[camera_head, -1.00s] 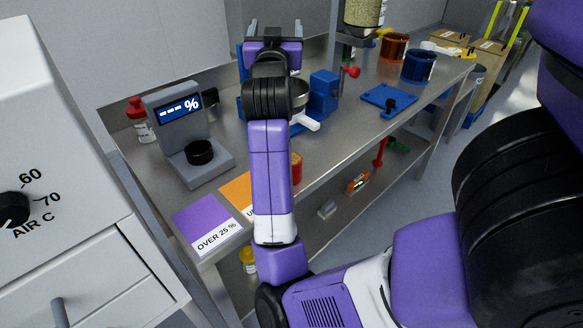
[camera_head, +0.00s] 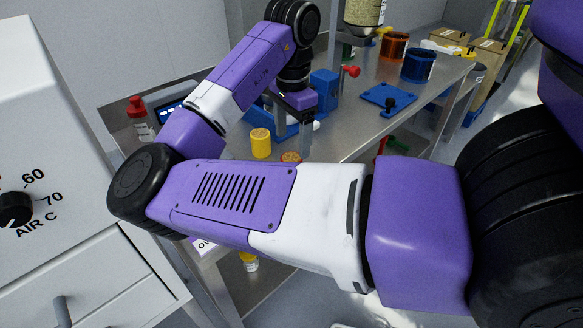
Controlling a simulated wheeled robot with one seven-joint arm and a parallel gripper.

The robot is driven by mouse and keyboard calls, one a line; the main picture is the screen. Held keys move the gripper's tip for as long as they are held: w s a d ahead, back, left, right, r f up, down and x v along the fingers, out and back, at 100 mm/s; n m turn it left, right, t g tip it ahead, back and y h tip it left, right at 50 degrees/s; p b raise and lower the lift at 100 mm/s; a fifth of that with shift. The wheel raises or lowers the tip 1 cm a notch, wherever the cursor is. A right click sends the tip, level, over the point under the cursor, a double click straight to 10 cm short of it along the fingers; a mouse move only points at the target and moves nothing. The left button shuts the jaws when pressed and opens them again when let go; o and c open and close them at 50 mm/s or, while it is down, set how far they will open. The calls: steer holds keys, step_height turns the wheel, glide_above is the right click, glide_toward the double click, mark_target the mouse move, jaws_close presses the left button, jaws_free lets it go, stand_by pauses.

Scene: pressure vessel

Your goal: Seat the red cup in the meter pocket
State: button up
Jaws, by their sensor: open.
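The meter's blue display (camera_head: 170,110) shows only in part at the left of the bench. My arm hides the rest of the meter, including its pocket. A cup with brownish contents, which looks like the red cup (camera_head: 291,157), stands on the bench near the front edge. Only its top shows above my forearm. My gripper (camera_head: 292,130) points down just above and behind this cup in the picture. It is open, with nothing seen between its fingers. Whether the fingers are directly over the cup cannot be told.
A yellow cup (camera_head: 261,142) stands just left of the red one. A blue fixture (camera_head: 324,88) stands behind my gripper. A blue plate with a black knob (camera_head: 388,98) lies to the right. A red-capped bottle (camera_head: 139,118) stands at the far left.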

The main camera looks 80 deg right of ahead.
mark_target(291, 158)
step_height(291, 158, down, 3)
steer(key=shift+w+a+r, duration=0.1)
steer(key=shift+r, duration=0.1)
steer(key=shift+w+d+f, duration=0.1)
steer(key=shift+f, duration=1.15)
steer(key=shift+w+d+f, duration=0.1)
steer(key=shift+f, duration=1.15)
steer(key=c, duration=1.6)
steer(key=shift+o, duration=0.2)
steer(key=shift+r, duration=0.1)
